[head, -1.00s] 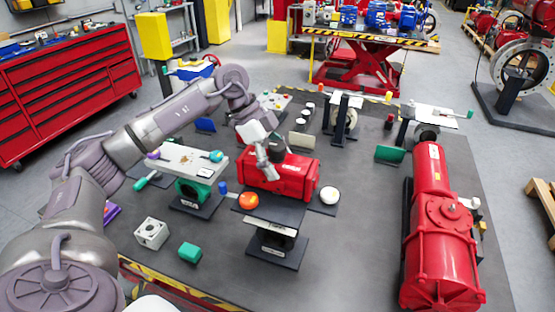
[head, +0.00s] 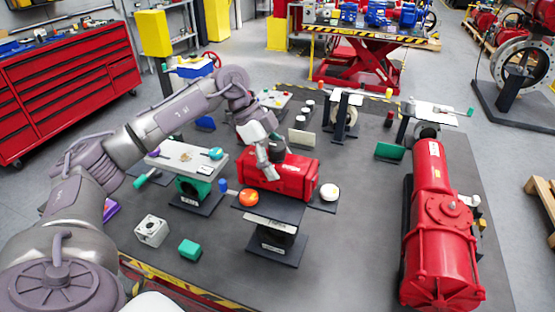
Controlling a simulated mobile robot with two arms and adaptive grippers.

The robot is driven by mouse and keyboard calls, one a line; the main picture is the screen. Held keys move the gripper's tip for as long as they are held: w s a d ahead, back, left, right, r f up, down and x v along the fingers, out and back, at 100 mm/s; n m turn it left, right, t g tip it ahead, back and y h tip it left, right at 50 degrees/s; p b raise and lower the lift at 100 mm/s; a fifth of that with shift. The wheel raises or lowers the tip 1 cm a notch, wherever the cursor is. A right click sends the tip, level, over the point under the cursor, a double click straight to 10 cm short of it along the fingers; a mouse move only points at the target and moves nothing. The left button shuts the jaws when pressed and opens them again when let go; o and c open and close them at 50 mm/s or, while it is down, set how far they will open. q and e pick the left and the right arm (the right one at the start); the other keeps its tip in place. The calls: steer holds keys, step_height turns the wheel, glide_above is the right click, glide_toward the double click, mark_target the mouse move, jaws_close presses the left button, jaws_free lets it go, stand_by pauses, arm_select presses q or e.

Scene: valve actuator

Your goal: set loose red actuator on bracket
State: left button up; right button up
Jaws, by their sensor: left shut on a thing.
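The loose red actuator (head: 295,178) is a boxy red body with a dark round cap (head: 278,147) on top, in the middle of the table. My left gripper (head: 270,174) comes down on its left part and is shut on it; the fingertips are small and partly hidden. My right gripper is not in view.
An orange knob (head: 249,197) is at the bracket's left and a white one (head: 329,192) at its right. A green valve with a pale plate (head: 187,158) stands left. A large red actuator (head: 440,225) fills the right side. The front middle of the table (head: 345,260) is clear.

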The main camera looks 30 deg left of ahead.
arm_select(q)
steer(key=shift+f+b, duration=0.3)
steer(key=shift+f, duration=0.2)
steer(key=o, duration=1.8)
steer(key=shift+c, duration=0.2)
steer(key=shift+s+d, duration=0.1)
steer(key=shift+s, duration=0.05)
steer(key=shift+f, duration=0.2)
steer(key=v, duration=1.2)
steer(key=shift+r, duration=0.2)
